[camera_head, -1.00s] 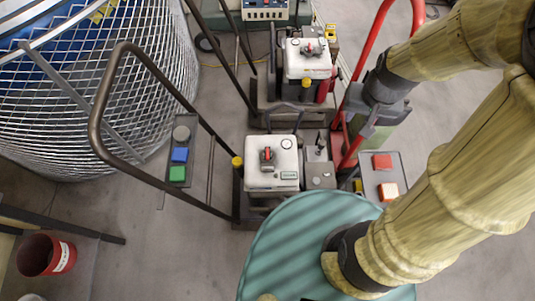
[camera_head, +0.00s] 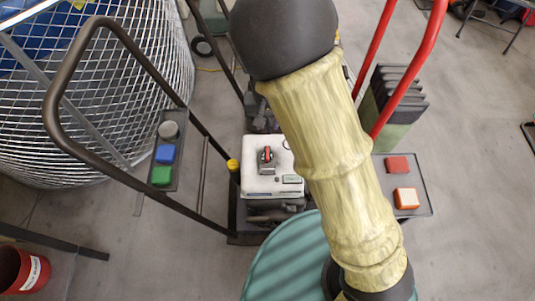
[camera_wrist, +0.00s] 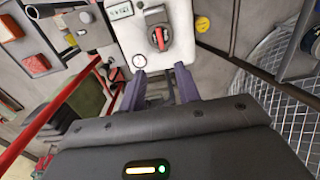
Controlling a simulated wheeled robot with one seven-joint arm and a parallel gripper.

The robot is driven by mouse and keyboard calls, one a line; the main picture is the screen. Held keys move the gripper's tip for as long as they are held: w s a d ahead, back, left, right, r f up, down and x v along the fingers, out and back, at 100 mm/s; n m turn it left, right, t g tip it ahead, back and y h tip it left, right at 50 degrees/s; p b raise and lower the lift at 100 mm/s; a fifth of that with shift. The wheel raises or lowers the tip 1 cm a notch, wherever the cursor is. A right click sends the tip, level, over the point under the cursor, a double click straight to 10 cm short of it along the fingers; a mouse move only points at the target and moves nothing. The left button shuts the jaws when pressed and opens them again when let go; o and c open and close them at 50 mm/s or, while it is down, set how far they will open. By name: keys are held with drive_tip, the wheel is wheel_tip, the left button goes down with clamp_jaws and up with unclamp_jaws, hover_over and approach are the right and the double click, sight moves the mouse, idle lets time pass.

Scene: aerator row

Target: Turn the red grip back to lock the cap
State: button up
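The red grip (camera_head: 267,155) sits on a dark round fitting on top of a white box (camera_head: 258,178). In the wrist view, the red grip (camera_wrist: 159,39) and the white box (camera_wrist: 187,22) are at the top, beyond my fingertips. My gripper (camera_wrist: 161,78) is open, with two purple-grey fingers apart and nothing between them. It is clear of the grip, and the box's near edge shows by the fingertips. In the head view my arm hides the gripper and the far white unit. Which part is the cap is unclear.
A dark cart handle (camera_head: 75,50) and a red rail (camera_head: 408,70) rise on either side. A tray with blue (camera_head: 166,154) and green (camera_head: 161,176) blocks is left; a tray with red blocks (camera_head: 397,164) is right. A wire mesh bin (camera_head: 90,110) fills the upper left.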

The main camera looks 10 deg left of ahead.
sight(268, 154)
wheel_tip(268, 154, down, 17)
drive_tip(key=b, duration=0.4)
drive_tip(key=shift+f, duration=0.2)
idle(0.3)
clamp_jaws()
